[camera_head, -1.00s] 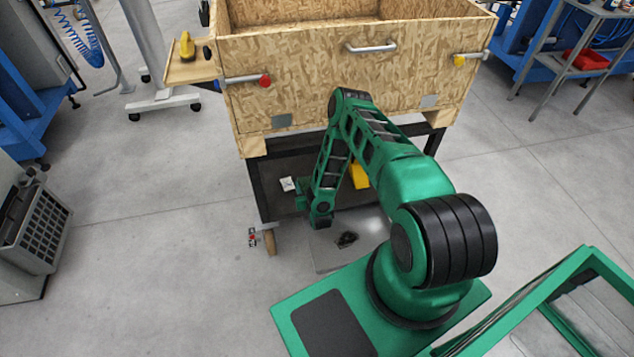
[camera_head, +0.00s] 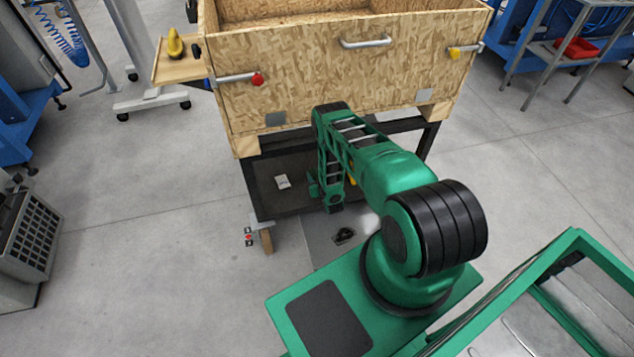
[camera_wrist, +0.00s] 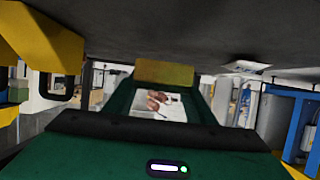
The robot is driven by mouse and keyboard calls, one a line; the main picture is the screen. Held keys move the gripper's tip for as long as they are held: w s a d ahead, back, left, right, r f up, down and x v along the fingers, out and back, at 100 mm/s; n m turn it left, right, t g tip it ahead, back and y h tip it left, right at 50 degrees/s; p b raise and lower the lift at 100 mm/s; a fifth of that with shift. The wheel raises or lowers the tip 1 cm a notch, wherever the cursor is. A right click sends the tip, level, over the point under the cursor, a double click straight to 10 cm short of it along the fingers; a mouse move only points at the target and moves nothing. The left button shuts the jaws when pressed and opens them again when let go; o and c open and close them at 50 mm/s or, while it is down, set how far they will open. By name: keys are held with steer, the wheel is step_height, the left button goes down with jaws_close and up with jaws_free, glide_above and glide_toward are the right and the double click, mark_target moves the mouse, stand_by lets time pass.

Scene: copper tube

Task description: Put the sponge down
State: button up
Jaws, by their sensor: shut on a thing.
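In the wrist view the yellow sponge (camera_wrist: 165,74) sits at the far end of my green gripper (camera_wrist: 164,82), which is shut on it. A dark grey surface fills the top of that view, close to the sponge; I cannot tell whether they touch. In the head view only a small yellow sliver (camera_head: 352,180) shows beside my forearm. My arm reaches down by the dark lower shelf (camera_head: 270,200) of the wooden crate's stand, and hides the gripper there.
A small white card (camera_head: 282,181) lies on the shelf left of my arm. Open floor lies left.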

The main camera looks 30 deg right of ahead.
steer(key=shift+d+f, duration=0.1)
steer(key=shift+f, duration=2)
steer(key=o, duration=1)
steer(key=shift+f, duration=0.1)
steer(key=v, duration=1.2)
